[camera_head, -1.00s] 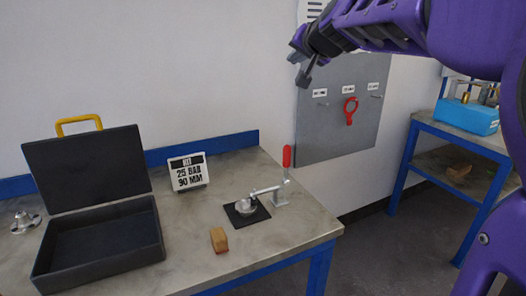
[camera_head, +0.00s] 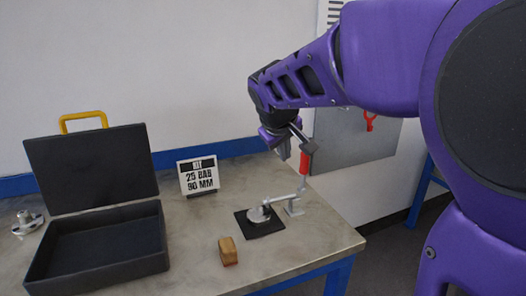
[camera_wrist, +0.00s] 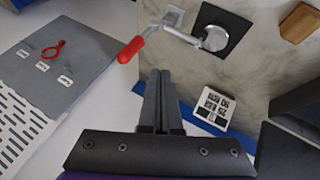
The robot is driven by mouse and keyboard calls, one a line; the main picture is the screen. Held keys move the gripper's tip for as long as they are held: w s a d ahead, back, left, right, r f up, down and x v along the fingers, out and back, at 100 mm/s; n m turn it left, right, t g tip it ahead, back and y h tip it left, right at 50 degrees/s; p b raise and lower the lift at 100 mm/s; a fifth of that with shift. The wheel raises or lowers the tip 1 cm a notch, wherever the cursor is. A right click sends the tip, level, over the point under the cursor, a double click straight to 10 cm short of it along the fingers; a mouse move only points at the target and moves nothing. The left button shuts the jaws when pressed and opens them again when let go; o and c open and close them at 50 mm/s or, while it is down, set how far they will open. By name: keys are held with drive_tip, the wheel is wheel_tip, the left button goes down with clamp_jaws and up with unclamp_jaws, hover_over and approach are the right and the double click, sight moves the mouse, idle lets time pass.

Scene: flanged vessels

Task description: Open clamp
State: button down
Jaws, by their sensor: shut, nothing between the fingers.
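The toggle clamp stands on the table with its red handle (camera_head: 306,162) upright. Its metal arm (camera_head: 282,199) reaches left over a small metal piece (camera_head: 258,214) on a black square pad (camera_head: 270,229). My gripper (camera_head: 297,146) is beside the top of the red handle in the head view, partly overlapping it. In the wrist view the fingers of my gripper (camera_wrist: 160,72) are together and empty. The red handle (camera_wrist: 131,49) is just beyond and left of the fingertips there, apart from them in the picture. I cannot tell whether they touch.
An open black case (camera_head: 100,245) lies at left, beside a metal flange (camera_head: 27,222). A sign (camera_head: 198,176) stands behind the pad. A wooden block (camera_head: 228,251) lies in front. A grey wall panel (camera_wrist: 50,50) with a red hook-like item (camera_wrist: 54,49) is behind the table.

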sight(303, 171)
drive_tip(key=w+d+f, duration=0.4)
drive_tip(key=w+f, duration=0.2)
drive_tip(key=shift+w+d+f+b, duration=0.15)
drive_tip(key=shift+w+d+b, duration=0.15)
drive_tip(key=shift+w+d, duration=0.1)
drive_tip(key=shift+p, duration=0.3)
